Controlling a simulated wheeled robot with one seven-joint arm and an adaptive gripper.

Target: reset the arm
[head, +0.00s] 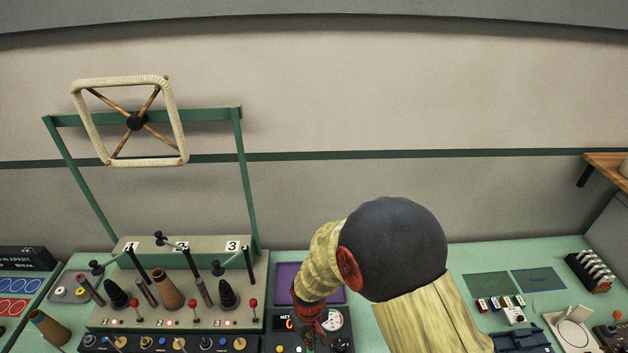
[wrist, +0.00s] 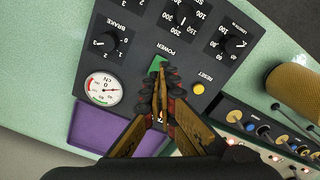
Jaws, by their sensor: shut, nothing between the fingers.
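My gripper (wrist: 163,95) is shut and empty in the wrist view, its fingertips over the dark control panel (wrist: 130,72). The tips lie just below the green POWER control (wrist: 157,65) in the picture; I cannot tell whether they touch the panel. The yellow RESET button (wrist: 198,88) is a little to their right. In the head view my gripper (head: 308,330) is small and dark red, low over the panel (head: 280,322), which my arm partly hides.
The panel carries a BRAKE knob (wrist: 112,39), more dials and a round gauge (wrist: 102,89). A purple pad (wrist: 97,126) lies beside it. A green frame (head: 240,165) with a cream square hoop (head: 181,120) stands left, behind a rack of cones and levers (head: 175,305).

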